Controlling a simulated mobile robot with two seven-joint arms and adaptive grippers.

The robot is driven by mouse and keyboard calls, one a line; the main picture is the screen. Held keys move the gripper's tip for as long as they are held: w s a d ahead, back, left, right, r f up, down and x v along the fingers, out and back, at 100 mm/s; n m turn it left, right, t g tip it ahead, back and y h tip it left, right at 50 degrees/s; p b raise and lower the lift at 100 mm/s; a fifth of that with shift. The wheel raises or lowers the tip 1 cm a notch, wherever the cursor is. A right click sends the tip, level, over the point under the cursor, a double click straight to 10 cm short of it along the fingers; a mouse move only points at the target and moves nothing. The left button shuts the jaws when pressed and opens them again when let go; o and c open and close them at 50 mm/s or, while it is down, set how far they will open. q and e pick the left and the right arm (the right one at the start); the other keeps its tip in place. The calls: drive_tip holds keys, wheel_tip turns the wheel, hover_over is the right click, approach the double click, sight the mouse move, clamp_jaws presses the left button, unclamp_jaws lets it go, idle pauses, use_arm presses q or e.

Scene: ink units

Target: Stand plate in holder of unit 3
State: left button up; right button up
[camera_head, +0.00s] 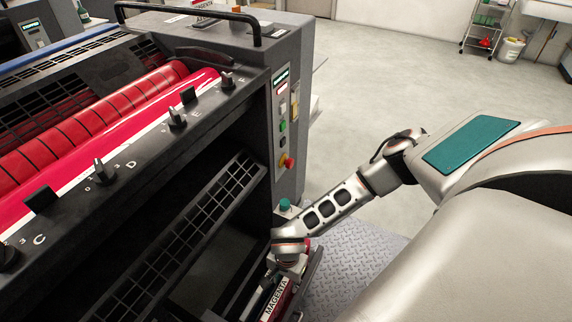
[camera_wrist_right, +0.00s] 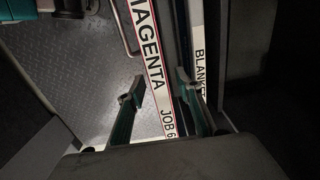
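A thin plate with a white label strip reading MAGENTA (camera_head: 275,299) stands edge-up low beside the press unit in the head view. In the right wrist view the label reads MAGENTA JOB 6 (camera_wrist_right: 152,55). My right gripper (camera_head: 272,277) is just above and beside this label, pointing down. In the right wrist view the two fingers of the right gripper (camera_wrist_right: 160,82) are spread apart, with the label strip running between them and a gap at the right finger. Contact cannot be told. The plate's lower part and its support are hidden. My left gripper is out of view.
A strip labelled BLANKET (camera_wrist_right: 199,55) runs close right of the plate. The press unit (camera_head: 240,110), with red rollers and a control panel, fills the left. A tread-plate floor (camera_head: 350,262) lies right of the plate. The open floor (camera_head: 385,75) behind is clear.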

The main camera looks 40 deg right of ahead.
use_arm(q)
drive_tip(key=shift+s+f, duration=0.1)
use_arm(e)
wheel_tip(320, 180, up, 12)
drive_tip(key=shift+s, duration=0.15)
idle(0.6)
use_arm(q)
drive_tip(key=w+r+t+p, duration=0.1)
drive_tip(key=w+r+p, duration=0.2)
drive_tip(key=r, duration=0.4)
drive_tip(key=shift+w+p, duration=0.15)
drive_tip(key=shift+p, duration=0.25)
use_arm(e)
wheel_tip(320, 180, up, 5)
